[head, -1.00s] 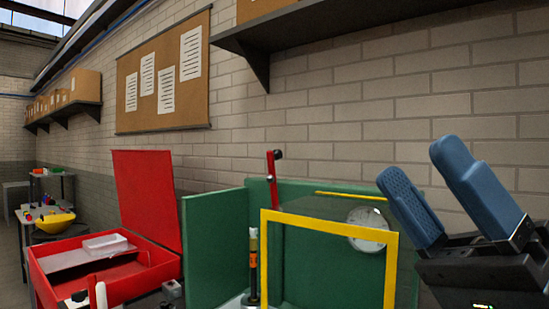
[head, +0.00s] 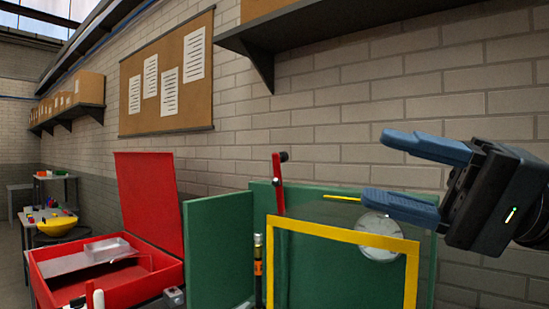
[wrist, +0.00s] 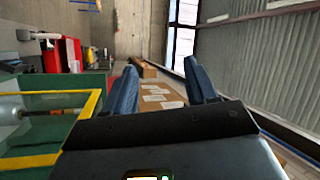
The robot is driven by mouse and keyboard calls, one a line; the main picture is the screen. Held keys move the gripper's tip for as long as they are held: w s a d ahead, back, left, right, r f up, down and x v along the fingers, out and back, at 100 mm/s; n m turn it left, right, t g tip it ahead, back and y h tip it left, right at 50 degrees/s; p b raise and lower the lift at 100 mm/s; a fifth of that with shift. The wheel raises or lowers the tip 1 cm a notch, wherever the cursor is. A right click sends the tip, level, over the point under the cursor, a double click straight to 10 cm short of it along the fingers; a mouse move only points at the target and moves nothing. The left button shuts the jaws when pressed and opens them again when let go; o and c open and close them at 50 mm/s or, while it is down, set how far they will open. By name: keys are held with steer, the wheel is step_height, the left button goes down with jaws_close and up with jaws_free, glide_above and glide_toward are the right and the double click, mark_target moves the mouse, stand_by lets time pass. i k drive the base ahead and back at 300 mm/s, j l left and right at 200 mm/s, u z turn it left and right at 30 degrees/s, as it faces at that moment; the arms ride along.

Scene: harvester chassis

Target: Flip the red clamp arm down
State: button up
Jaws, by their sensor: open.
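The red clamp arm (head: 278,182) stands upright behind the yellow-edged panel in the head view, with a black tip at its top. My gripper (head: 388,168) is to its right and a little in front of the brick wall, its two blue fingers pointing left and spread apart with nothing between them. In the wrist view my gripper (wrist: 160,85) shows both fingers apart, with the far wall and pinboard between them. The clamp's base is hidden behind the green and yellow panels.
A green enclosure (head: 218,250) with a clear panel in a yellow frame (head: 345,235) surrounds the clamp area. A red open toolbox (head: 150,262) stands to the left. A shelf (head: 380,15) juts from the wall above.

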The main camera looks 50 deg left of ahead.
mark_target(277, 158)
steer(key=i+j, duration=0.15)
steer(key=j, duration=0.2)
steer(key=i+j, duration=0.15)
steer(key=j, duration=0.2)
steer(key=i+j, duration=0.15)
steer(key=j, duration=0.25)
steer(key=i+j, duration=0.1)
steer(key=j, duration=0.25)
steer(key=i+j, duration=0.15)
steer(key=j, duration=0.2)
